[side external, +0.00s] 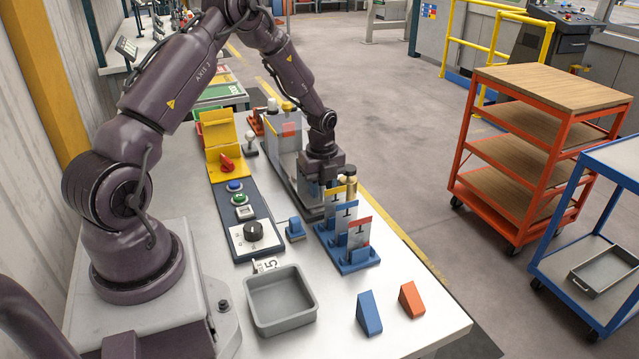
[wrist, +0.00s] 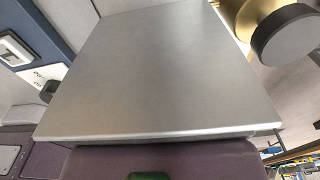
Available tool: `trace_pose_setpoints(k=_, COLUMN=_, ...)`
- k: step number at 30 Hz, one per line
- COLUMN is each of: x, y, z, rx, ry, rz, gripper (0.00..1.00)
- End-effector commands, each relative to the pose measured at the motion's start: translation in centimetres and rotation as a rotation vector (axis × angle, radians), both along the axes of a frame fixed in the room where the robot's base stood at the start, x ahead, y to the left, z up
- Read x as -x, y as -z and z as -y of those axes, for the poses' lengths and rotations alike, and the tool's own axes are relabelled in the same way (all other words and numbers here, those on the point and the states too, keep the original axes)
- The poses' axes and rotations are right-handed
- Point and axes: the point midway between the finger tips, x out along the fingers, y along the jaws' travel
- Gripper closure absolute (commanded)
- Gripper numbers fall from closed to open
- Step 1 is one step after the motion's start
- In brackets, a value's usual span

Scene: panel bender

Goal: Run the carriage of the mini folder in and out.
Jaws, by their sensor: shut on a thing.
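The mini folder appears to be the grey machine (side external: 285,160) with upright panels on the bench in the side external view. My gripper (side external: 321,184) points down at its near end, with the fingertips largely hidden. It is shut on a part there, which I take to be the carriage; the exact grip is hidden. In the wrist view a broad flat silver plate (wrist: 160,75) fills the middle, right beyond the purple gripper body. A brass knob with a dark grey face (wrist: 285,30) shows at the upper right; it also stands beside my gripper in the side external view (side external: 349,175).
A control panel (side external: 254,236) and a yellow fixture (side external: 226,160) lie left of the folder. A grey tray (side external: 280,325), a blue wedge (side external: 369,313) and an orange wedge (side external: 411,299) are nearer.

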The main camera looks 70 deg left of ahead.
Motion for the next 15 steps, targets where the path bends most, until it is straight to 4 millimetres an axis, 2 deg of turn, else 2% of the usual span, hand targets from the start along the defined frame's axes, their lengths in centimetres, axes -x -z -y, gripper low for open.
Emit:
trace_pose_setpoints(k=3, x=-0.01, y=-0.05, z=0.70, rx=0.012, ry=0.008, rz=-0.008, gripper=1.00)
trace_pose_setpoints(k=4, x=-0.01, y=-0.04, z=0.73, rx=0.013, ry=0.008, rz=-0.008, gripper=0.64)
trace_pose_setpoints(k=7, x=-0.03, y=-0.05, z=0.71, rx=0.012, ry=0.009, rz=-0.007, gripper=0.41)
trace_pose_setpoints(k=15, x=0.00, y=-0.07, z=0.46, rx=0.009, ry=0.006, rz=-0.006, gripper=0.41)
